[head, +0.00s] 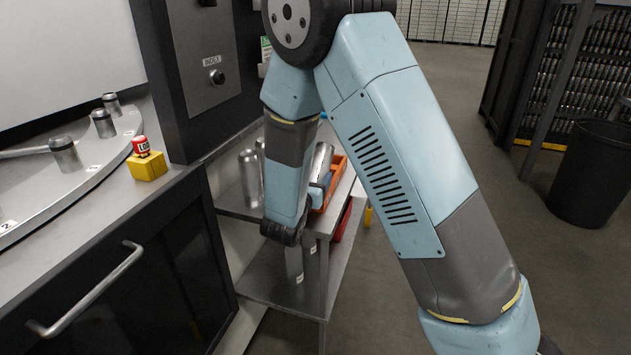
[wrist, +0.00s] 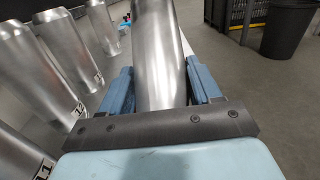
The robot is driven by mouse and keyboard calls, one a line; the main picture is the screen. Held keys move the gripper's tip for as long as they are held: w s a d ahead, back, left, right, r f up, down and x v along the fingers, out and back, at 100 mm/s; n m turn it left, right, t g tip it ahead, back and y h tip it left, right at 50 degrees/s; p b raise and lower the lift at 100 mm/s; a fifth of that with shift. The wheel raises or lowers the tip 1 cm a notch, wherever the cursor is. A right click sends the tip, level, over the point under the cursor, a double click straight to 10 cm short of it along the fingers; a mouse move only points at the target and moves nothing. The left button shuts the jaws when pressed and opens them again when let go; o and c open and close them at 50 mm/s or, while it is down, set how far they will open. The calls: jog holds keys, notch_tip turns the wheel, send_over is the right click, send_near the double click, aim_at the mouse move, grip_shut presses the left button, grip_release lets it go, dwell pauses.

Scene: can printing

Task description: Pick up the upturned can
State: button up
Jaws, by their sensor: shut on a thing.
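My gripper (wrist: 160,90) is shut on a silver can (wrist: 160,45) in the wrist view, with one blue finger on each side of it. The can fills the space between the fingers, and its lower end is hidden behind the gripper's dark plate. In the head view the held can (head: 321,162) shows as a tilted silver cylinder above the small side table, partly hidden by my arm. Whether it touches the table cannot be told.
Several silver cans (wrist: 72,48) with number labels stand left of my gripper. An orange bin (head: 338,178) sits on the side table (head: 243,210). A curved metal track with cans (head: 65,153) and a yellow block (head: 146,167) are at left. A black barrel (head: 595,172) stands right.

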jog(key=shift+c, duration=0.6)
